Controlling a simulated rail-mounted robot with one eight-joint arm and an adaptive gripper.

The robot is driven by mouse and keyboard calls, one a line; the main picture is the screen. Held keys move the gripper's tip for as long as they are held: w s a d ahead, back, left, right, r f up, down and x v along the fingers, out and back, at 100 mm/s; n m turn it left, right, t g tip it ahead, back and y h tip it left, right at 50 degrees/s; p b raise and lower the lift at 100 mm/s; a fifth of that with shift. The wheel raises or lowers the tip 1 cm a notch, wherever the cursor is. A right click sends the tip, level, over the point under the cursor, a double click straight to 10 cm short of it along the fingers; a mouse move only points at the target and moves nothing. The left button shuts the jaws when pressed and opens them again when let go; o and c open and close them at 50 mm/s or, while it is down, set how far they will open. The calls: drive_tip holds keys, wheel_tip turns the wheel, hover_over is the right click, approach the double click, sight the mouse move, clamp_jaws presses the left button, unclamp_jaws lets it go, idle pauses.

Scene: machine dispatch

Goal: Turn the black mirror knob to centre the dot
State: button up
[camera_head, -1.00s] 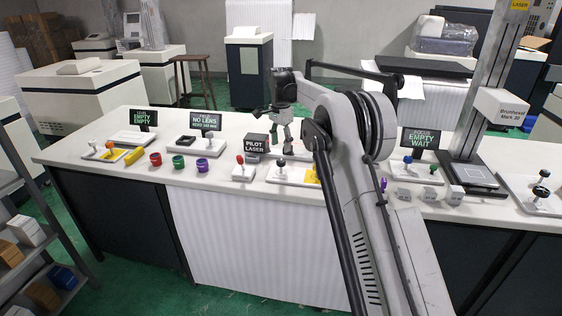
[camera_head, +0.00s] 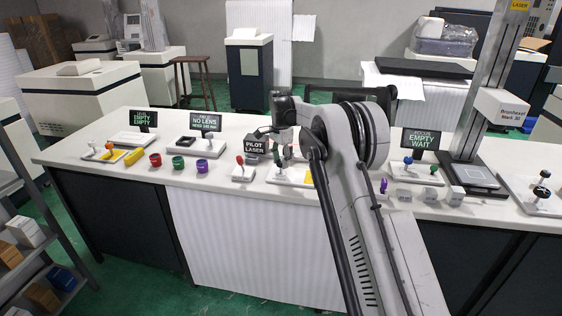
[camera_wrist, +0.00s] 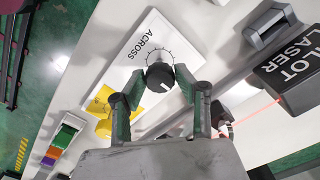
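The black knob (camera_wrist: 159,77) stands on a white plate (camera_wrist: 150,45) marked ACROSS, with tick marks around the knob and a pale line on its face. My gripper (camera_wrist: 152,90) is open in the wrist view, its two green-padded fingers on either side of the knob's near side. I cannot tell whether the pads touch it. In the head view my gripper (camera_head: 281,158) points down over the same plate (camera_head: 276,176) and partly hides the knob. I cannot make out a dot in either view.
A PILOT LASER block (camera_head: 256,145) stands just behind the plate; it is close on the right in the wrist view (camera_wrist: 290,70), with a thin red beam near my fingers. A red-topped joystick (camera_head: 241,172) stands left.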

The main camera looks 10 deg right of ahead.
drive_tip(key=c, duration=0.6)
drive_tip(key=shift+n, duration=0.4)
drive_tip(key=n, duration=0.3)
drive_tip(key=shift+b, duration=0.3)
drive_tip(key=n, duration=0.3)
drive_tip(key=shift+n, duration=0.4)
drive_tip(key=n, duration=0.5)
drive_tip(key=shift+b, duration=0.35)
drive_tip(key=n, duration=0.5)
drive_tip(key=shift+n, duration=0.3)
